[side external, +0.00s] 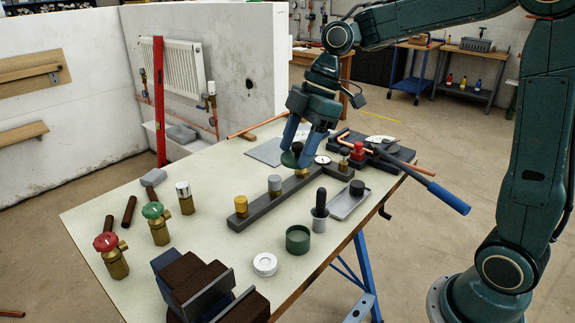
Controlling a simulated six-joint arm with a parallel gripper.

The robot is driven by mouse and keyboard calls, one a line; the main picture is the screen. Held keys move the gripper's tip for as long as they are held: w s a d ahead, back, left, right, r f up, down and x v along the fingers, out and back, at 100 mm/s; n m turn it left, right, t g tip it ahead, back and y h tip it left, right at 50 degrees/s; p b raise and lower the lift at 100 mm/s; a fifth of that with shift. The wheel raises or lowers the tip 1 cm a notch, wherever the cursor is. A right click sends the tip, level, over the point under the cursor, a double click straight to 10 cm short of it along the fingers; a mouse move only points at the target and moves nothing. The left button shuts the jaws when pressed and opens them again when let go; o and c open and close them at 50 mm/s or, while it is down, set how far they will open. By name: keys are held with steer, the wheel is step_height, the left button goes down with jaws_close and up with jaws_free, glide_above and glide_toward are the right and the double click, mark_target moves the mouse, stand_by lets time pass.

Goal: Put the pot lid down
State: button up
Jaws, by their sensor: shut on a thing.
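My gripper (299,149), with blue fingers, is shut on the black knob of a dark green round pot lid (287,160). The right finger hides part of the lid. In the picture the lid overlaps the far part of a long dark bar with fittings; I cannot tell whether it touches anything below. An open dark green pot (298,239) stands upright on the table, nearer the camera, and the lid is well apart from it.
The dark bar (262,212) carries brass and grey fittings. Around the pot are a white ring (265,264), a black-handled tool (319,205) and a grey tray (349,203). Valves (157,222) stand at left, dark blocks (205,285) in front. A grey sheet (266,151) lies behind.

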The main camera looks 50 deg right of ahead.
steer(key=w+a+f, duration=0.3)
steer(key=w+a, duration=0.7)
steer(key=a, duration=0.2)
glide_above(226, 258)
step_height(226, 258, down, 16)
steer(key=shift+w+f, duration=0.1)
steer(key=shift+f, duration=0.1)
steer(key=shift+f, duration=0.1)
steer(key=shift+f, duration=2)
steer(key=shift+f, duration=0.15)
steer(key=o, duration=1)
steer(key=shift+c, duration=0.2)
